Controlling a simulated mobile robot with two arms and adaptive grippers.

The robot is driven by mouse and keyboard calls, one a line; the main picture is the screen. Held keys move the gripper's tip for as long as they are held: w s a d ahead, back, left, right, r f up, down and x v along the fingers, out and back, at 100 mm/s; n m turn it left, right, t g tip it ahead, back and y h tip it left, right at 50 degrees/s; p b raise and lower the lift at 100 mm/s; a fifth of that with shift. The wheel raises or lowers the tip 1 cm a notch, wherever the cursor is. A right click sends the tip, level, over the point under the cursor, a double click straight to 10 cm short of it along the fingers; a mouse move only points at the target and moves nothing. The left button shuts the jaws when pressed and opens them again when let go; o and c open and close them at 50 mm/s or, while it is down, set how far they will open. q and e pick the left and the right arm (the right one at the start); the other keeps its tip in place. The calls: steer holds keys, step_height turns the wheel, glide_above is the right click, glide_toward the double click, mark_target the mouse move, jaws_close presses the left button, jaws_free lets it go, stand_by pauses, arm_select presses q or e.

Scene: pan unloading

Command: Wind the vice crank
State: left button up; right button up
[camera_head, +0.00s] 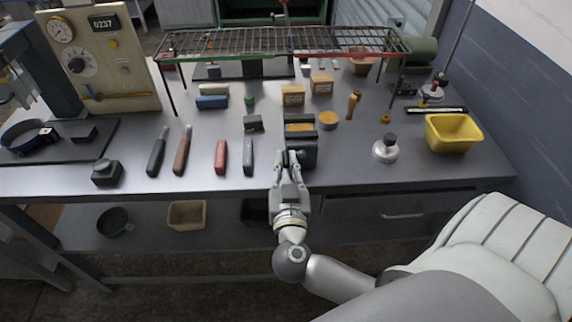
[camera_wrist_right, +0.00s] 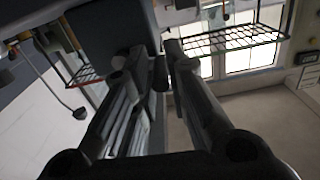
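The vice (camera_head: 302,128) is a dark grey block with a yellowish top near the front edge of the bench. My right gripper (camera_head: 289,157) reaches up to its front face, where the crank sits. The fingertips largely hide the crank. In the right wrist view, a small dark rod-like part, likely the crank (camera_wrist_right: 160,73), shows between the fingertips of my right gripper (camera_wrist_right: 150,65). The fingers are a small distance apart. I cannot tell whether they press on it. My left gripper is not in view.
A wire rack (camera_head: 285,42) stands over the back of the bench. Several hand tools, including a red-handled one (camera_head: 221,157), lie left of the vice. A round metal knobbed item (camera_head: 386,149) and a yellow bin (camera_head: 452,132) stand to the right. A drawer (camera_head: 400,207) is below.

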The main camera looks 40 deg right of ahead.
jaws_close()
steer(key=shift+r+p, duration=0.1)
steer(key=shift+p, duration=0.2)
stand_by(0.4)
